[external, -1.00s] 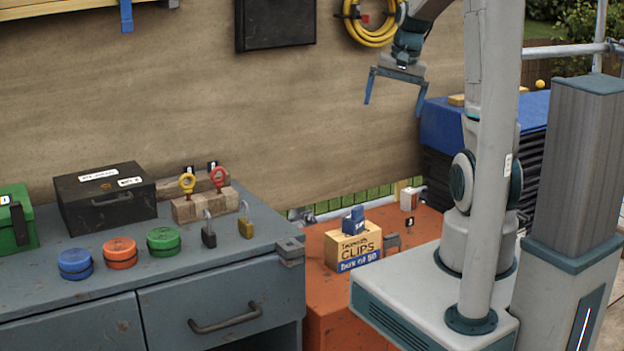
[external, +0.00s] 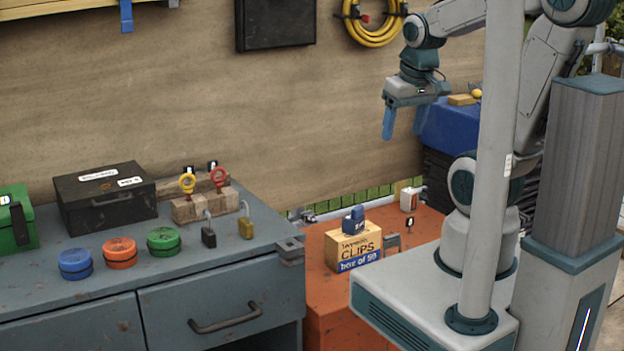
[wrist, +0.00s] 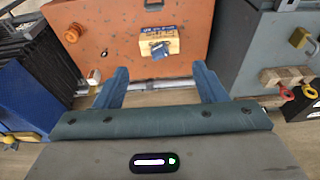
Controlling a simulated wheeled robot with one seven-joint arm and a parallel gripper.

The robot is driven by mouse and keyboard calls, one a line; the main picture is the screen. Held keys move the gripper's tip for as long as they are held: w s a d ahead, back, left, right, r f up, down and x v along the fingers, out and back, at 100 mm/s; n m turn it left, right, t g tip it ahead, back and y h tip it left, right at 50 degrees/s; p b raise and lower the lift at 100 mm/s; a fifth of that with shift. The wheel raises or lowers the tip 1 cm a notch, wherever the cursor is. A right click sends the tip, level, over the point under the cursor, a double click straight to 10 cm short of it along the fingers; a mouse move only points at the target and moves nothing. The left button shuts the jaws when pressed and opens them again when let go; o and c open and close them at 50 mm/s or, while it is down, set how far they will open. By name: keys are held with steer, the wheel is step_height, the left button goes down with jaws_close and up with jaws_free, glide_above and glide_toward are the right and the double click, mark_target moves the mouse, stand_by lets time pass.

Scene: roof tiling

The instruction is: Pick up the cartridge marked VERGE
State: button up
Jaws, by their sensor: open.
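I cannot read VERGE on anything, so I cannot tell which thing is that cartridge. A small blue block (external: 353,219) with unreadable white lettering sits on a cardboard clips box (external: 358,250) on the orange bench (external: 326,300). The blue block also shows in the wrist view (wrist: 160,51). My gripper (external: 403,134) is open and empty, in the air above and behind the orange bench. In the wrist view my gripper (wrist: 160,68) has its blue fingers wide apart, with the clips box (wrist: 173,44) beyond them.
The grey workbench (external: 215,275) carries blue (external: 75,264), orange (external: 120,253) and green (external: 163,241) round tins, a black box (external: 105,198) and padlocks (external: 246,226). A white item (external: 409,198) stands at the orange bench's back. Dark stacked sheets under blue cover (external: 447,125) stand right.

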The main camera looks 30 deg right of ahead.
steer(key=m+g+h+b, duration=0.2)
steer(key=m+h+b, duration=0.2)
steer(key=m+b, duration=1)
glide_above(409, 190)
steer(key=a+p, duration=0.2)
steer(key=a, duration=0.3)
step_height(409, 190, down, 23)
steer(key=m, duration=0.2)
steer(key=shift+m+g, duration=0.3)
steer(key=shift+m, duration=0.1)
steer(key=x, duration=0.9)
steer(key=shift+s+d+r+b, duration=0.1)
steer(key=shift+s+d+b, duration=0.15)
steer(key=shift+b, duration=0.1)
steer(key=shift+x, duration=2.9)
steer(key=shift+d+h, duration=0.15)
steer(key=shift+h, duration=0.15)
steer(key=c, duration=1.1)
